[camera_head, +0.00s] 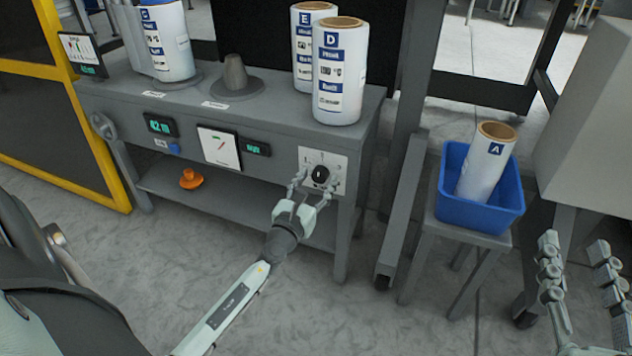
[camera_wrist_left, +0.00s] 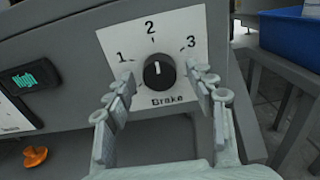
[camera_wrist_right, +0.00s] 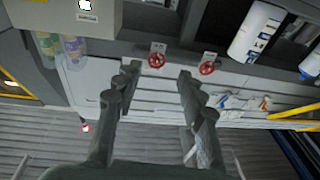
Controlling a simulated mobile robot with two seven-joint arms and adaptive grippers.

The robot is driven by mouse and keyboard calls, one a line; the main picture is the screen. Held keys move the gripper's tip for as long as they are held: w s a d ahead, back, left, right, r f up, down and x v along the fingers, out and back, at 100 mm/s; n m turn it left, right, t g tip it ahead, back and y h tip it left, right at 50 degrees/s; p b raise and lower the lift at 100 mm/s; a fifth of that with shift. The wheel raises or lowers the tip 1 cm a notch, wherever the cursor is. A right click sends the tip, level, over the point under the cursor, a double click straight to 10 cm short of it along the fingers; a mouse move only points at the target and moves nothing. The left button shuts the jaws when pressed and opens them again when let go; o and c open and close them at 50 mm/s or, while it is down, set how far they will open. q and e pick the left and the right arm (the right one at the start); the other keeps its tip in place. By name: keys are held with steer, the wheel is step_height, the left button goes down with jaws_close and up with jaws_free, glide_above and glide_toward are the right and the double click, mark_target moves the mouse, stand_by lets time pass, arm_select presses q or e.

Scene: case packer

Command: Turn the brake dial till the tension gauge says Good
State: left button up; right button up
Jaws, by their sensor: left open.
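The black brake dial (camera_head: 320,175) sits on a white plate on the front of the grey bench. In the left wrist view the dial (camera_wrist_left: 159,72) has its white mark pointing up, near the 2. My left gripper (camera_head: 315,183) is open, with its fingers on either side of the dial; I cannot tell whether they touch it. The tension gauge (camera_head: 219,149) has a red needle tilted to the right. The small display beside it (camera_head: 257,149) shows green text that appears to read High. My right gripper (camera_head: 577,248) is open and empty at the lower right.
Rolls D (camera_head: 340,75), E (camera_head: 303,40) and C (camera_head: 168,40) stand on the bench (camera_head: 270,108). Roll A (camera_head: 487,165) leans in a blue bin (camera_head: 460,207) on a stool. Red valves (camera_wrist_right: 156,60) show in the right wrist view.

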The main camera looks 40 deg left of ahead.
arm_select(q)
steer(key=shift+c, duration=0.3)
steer(key=c, duration=1.1)
steer(key=n+b, duration=0.1)
steer(key=n, duration=0.4)
steer(key=shift+f+b, duration=0.1)
steer(key=shift+b, duration=0.3)
steer(key=shift+n, duration=0.3)
arm_select(e)
steer(key=r+t, duration=0.1)
steer(key=r, duration=0.1)
steer(key=s+r+t, duration=0.1)
steer(key=r+t+y, duration=0.1)
steer(key=r, duration=0.1)
steer(key=shift+s+a+r, duration=0.15)
steer(key=shift+s+r, duration=0.15)
steer(key=shift+s, duration=0.1)
arm_select(q)
steer(key=o, duration=1.2)
steer(key=shift+c, duration=0.2)
